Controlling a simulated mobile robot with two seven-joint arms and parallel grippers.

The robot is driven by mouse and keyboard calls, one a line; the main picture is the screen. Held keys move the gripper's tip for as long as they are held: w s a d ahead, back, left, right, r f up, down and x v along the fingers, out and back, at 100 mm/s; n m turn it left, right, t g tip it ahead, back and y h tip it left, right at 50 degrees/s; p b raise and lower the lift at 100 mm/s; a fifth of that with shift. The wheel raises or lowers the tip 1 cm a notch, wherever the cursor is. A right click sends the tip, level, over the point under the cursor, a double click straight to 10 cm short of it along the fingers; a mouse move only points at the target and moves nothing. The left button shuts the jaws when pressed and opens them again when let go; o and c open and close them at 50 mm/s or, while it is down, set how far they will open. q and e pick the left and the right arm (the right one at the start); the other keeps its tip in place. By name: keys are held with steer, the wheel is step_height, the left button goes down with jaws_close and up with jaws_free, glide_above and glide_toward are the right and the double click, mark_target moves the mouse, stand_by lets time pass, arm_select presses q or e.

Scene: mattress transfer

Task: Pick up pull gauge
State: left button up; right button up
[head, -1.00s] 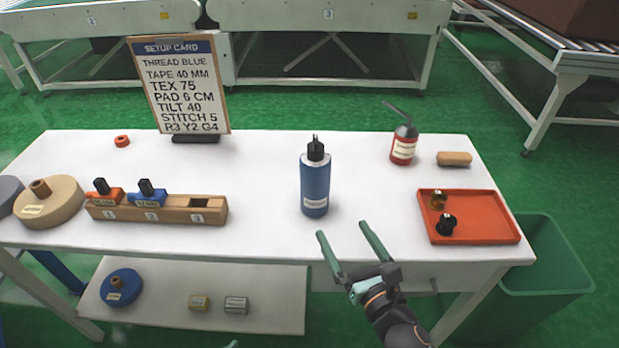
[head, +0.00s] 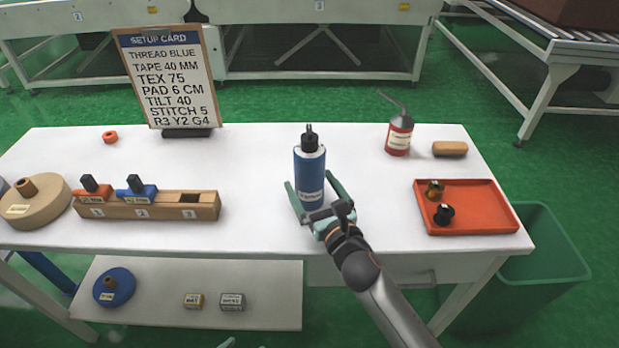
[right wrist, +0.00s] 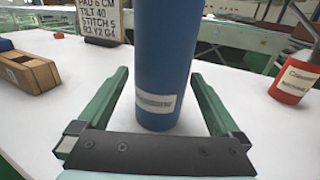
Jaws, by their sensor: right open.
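A blue upright cylinder (head: 310,173) with a black top and a white label stands near the front middle of the white table. The label is too small to read, so I cannot tell from it whether this is the pull gauge. My right gripper (head: 311,181) is open, low over the table, with one finger on each side of the cylinder. In the right wrist view the cylinder (right wrist: 168,50) stands between the open fingers (right wrist: 160,74), with gaps visible on both sides. Only a small teal tip, seemingly of my left gripper (head: 231,343), shows at the bottom edge of the head view.
A wooden block (head: 160,208) with orange and blue pieces stands left, beside a tan spool (head: 48,207). A setup card (head: 168,75) stands behind. On the right are a red can (head: 398,138), a brown piece (head: 450,149) and an orange tray (head: 475,207) with small parts.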

steer(key=shift+x, duration=0.9)
steer(key=shift+d, duration=0.1)
jaws_close()
steer(key=shift+r, duration=0.1)
